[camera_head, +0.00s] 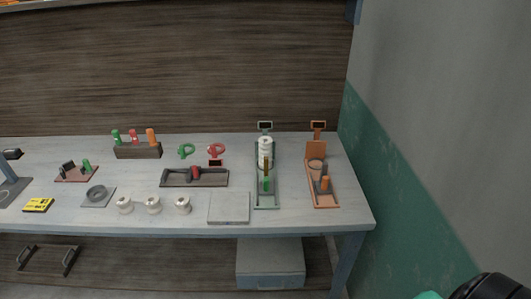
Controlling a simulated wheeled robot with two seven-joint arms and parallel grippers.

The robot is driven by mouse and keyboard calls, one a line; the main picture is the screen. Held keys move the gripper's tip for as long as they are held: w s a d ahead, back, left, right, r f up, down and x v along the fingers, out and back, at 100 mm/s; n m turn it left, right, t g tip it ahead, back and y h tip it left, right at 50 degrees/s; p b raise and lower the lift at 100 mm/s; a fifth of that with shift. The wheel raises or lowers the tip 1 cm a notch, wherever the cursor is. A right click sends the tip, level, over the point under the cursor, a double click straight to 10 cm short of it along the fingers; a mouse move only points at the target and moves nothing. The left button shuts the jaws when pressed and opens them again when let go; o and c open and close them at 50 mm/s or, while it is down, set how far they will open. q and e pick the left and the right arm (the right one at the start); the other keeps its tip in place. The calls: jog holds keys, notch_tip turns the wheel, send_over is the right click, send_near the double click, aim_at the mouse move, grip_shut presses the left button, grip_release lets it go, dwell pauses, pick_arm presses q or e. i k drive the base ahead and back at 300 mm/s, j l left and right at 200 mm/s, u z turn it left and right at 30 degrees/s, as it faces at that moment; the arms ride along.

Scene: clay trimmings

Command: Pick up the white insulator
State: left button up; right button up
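Three small white spool-shaped pieces stand in a row near the front edge of the table: a left one (125,204), a middle one (153,205) and a right one (183,205). A taller white ribbed piece (265,147) stands upright at the back of a green tray (266,203). Which of these white pieces is the insulator, I cannot tell for certain. Neither of my grippers shows, and nothing is seen touching the white pieces.
A flat grey plate (229,208) lies between the spools and the green tray. An orange tray (325,201) stands right of it. Behind the spools is a dark tray (194,183). A yellow box (38,205) lies at left. A wall bounds the right side.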

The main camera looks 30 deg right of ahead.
aim_at(264, 144)
jog(key=j+z, duration=0.15)
jog(key=z, duration=1.05)
